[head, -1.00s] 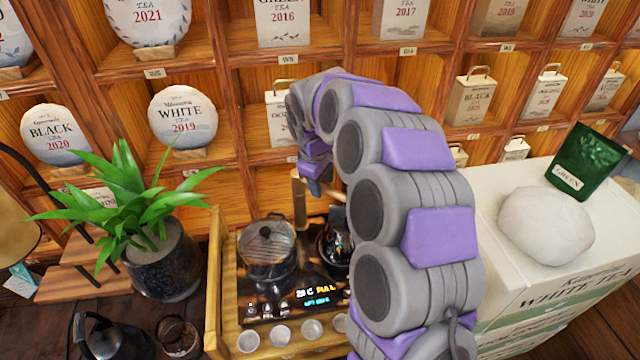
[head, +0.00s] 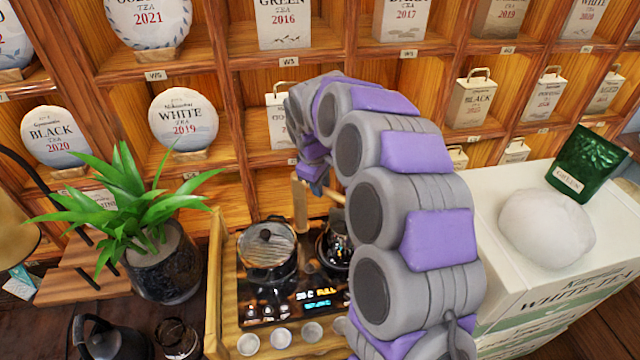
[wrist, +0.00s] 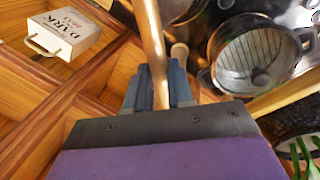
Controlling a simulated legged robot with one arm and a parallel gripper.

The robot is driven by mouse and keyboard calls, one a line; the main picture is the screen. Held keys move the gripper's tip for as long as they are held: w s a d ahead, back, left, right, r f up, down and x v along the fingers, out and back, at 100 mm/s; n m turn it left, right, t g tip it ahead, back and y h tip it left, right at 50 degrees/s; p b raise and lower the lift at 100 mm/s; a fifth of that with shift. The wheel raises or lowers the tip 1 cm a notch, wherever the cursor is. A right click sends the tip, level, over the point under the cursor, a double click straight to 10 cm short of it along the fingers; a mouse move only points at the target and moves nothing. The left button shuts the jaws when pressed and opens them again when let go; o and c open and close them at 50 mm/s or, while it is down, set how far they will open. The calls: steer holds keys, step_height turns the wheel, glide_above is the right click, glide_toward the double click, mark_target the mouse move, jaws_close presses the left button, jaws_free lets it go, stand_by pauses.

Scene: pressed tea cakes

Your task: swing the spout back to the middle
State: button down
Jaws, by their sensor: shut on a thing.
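The spout (wrist: 152,45) is a slim copper-coloured tube in the wrist view. My gripper (wrist: 160,88) is shut around it, with a dark finger on each side. In the head view my gripper (head: 314,186) is small and partly hidden behind my arm, beside a tan upright post (head: 300,206) at the back of the tea tray. A short length of the spout (head: 336,194) shows to the right of the post. A lidded glass pot (head: 268,250) stands in front of it on the left and a dark glass kettle (head: 338,245) on the right. The spout's outlet is hidden.
The wooden tray (head: 214,290) holds a lit control panel (head: 300,307) and several small cups (head: 280,337). A potted plant (head: 165,260) stands left, white tea boxes (head: 545,270) right. Shelves of tea cakes rise close behind, with a DARK box (wrist: 68,32) near my wrist.

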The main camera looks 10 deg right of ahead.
steer(key=shift+s, duration=0.15)
steer(key=shift+s+a+f+m+g+h+p, duration=0.1)
steer(key=shift+s+a+m+g+p, duration=0.2)
steer(key=shift+a+m+p, duration=0.8)
steer(key=shift+s+a+r+m+g+h+p, duration=0.1)
steer(key=shift+s+a+m+g, duration=0.4)
steer(key=shift+m, duration=1.35)
steer(key=shift+s+a+f+m+g+h+p, duration=0.15)
steer(key=shift+a+m+p, duration=0.35)
steer(key=shift+a+m, duration=0.75)
steer(key=shift+d+m, duration=0.2)
steer(key=shift+m, duration=0.1)
steer(key=c, duration=1)
jaws_free()
steer(key=shift+a, duration=0.1)
steer(key=shift+r, duration=0.2)
